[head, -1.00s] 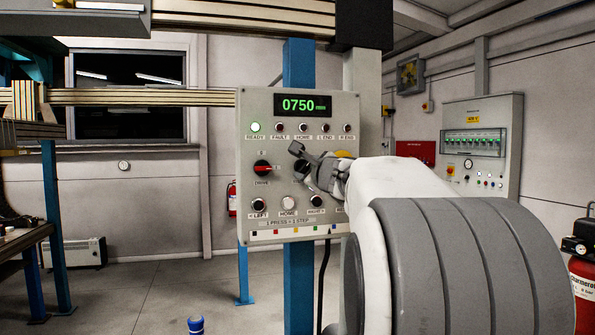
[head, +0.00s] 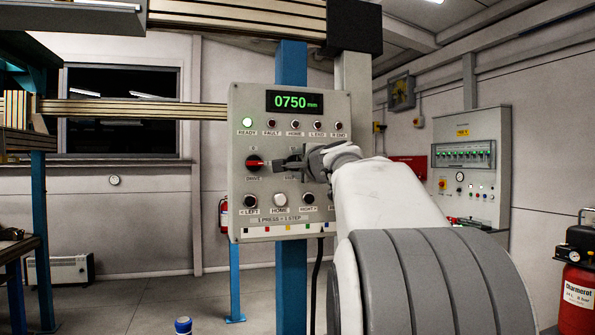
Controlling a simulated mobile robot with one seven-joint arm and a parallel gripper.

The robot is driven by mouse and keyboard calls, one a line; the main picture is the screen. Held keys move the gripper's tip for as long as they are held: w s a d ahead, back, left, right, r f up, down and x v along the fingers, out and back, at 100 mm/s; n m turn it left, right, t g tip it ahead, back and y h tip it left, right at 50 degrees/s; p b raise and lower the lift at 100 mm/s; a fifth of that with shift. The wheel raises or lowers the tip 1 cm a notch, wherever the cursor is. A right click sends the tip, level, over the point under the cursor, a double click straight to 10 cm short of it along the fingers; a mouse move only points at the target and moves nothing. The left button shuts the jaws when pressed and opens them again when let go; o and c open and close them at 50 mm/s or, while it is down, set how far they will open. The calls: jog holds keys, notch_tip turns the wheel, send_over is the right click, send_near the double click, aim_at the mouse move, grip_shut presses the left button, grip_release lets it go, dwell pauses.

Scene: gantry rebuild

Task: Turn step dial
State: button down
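The grey control panel (head: 238,108) stands ahead, with a green display (head: 293,101) reading 0750 mm. The step dial is hidden behind my gripper; only part of its label (head: 292,178) shows below. My gripper (head: 282,163) is in front of the panel's middle row, with its dark fingers reaching left. The fingertips lie just right of the black drive dial (head: 254,164), which has a red pointer lying level. I cannot tell whether the fingers touch the step dial or how far apart they are.
Below my gripper is a row of push buttons, including left (head: 249,201), home (head: 280,200) and right (head: 308,199). A blue post (head: 291,270) carries the panel.

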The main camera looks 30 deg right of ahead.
jog(key=shift+n, duration=0.4)
jog(key=shift+c, duration=1.6)
grip_release()
jog(key=shift+s, duration=0.1)
